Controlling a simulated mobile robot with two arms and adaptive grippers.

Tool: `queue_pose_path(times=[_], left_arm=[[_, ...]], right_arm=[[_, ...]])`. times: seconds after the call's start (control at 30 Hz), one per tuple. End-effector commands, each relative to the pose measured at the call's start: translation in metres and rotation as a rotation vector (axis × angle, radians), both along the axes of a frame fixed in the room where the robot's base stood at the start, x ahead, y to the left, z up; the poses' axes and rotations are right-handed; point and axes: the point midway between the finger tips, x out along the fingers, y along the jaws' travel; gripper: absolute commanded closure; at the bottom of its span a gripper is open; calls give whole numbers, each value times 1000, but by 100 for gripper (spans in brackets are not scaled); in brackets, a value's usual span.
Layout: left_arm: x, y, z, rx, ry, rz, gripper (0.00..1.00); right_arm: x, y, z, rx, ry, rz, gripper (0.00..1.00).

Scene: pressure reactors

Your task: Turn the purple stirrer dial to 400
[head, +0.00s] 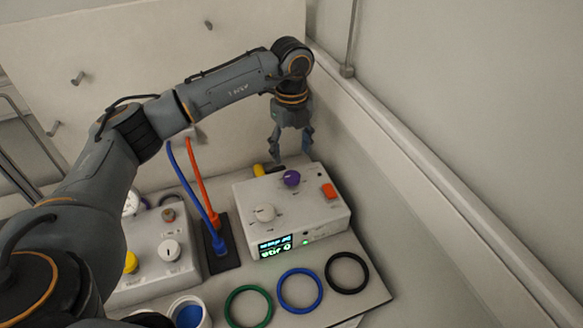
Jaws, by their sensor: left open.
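The purple stirrer dial (291,178) sits on top of a white control box (268,228), towards its back edge. The box also carries a white knob (265,212) and a red-orange switch (328,191). Its front display (275,245) is lit green and appears to read "stir 0" on the lower line. My left gripper (291,154) is open and points down, above and just behind the purple dial. Its fingers look apart from the dial, and nothing is between them. My right gripper is not in view.
Green (248,289), blue (300,270) and black (347,258) rings lie in front of the box. Left of it, blue and orange tubes rise from a dark block (220,262). A second white box (150,255) stands further left. A wall ledge runs along the right.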

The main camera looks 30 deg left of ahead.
Motion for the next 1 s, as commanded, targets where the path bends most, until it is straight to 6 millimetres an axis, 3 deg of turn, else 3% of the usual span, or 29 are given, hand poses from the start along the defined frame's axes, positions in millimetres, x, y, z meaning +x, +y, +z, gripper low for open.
queue_pose_path(times=[0.2, 0.4, 0.8, 0.87, 1.0], left_arm=[[-1, 0, -45, 0, 4, 2, 36], [0, 0, -72, -1, 3, 1, 36], [0, 0, -81, 0, 0, 0, 36], [0, 0, -81, 0, 0, 0, 45], [0, 0, -81, 0, 0, 0, 73]], right_arm=[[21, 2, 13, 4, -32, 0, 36], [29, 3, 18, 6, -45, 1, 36], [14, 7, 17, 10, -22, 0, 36], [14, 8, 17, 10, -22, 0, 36], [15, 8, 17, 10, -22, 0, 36]])
